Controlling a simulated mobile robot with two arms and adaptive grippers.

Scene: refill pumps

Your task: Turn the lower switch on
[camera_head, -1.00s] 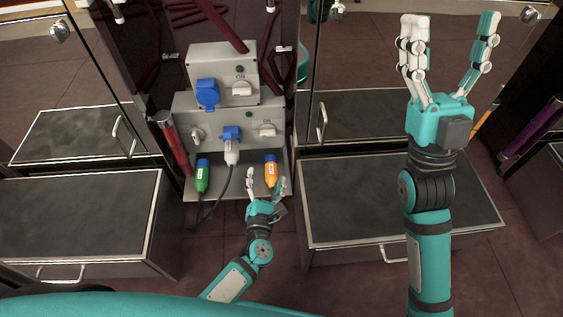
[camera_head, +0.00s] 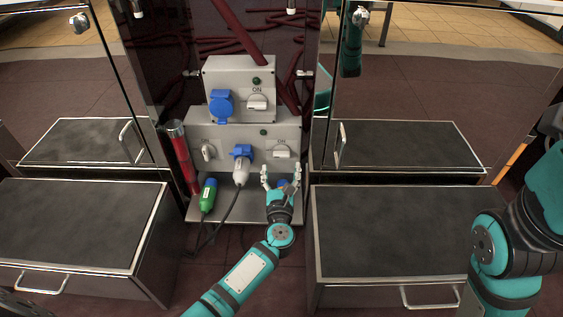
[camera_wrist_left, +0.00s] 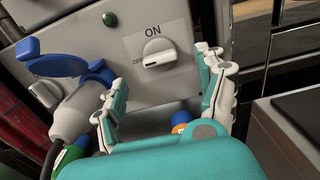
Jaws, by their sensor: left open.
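The lower switch is a white rotary knob (camera_head: 283,151) on the right of the lower grey box (camera_head: 262,137). In the left wrist view the knob (camera_wrist_left: 160,53) sits below the ON label, its handle roughly level, with OFF at its left. A green lamp (camera_wrist_left: 110,18) is at its upper left. My left gripper (camera_head: 281,172) is open just below and in front of the knob. In the left wrist view its fingers (camera_wrist_left: 158,85) spread either side below the knob, with no clear contact. My right arm is at the right edge, its fingers out of frame.
The upper box (camera_head: 238,80) has its own knob (camera_head: 257,102) and blue socket (camera_head: 220,105). A grey plug (camera_head: 240,171) sits in the lower blue socket. A green plug (camera_head: 208,195) stands on the shelf. An orange-and-blue plug (camera_wrist_left: 182,125) is partly hidden behind my left gripper.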

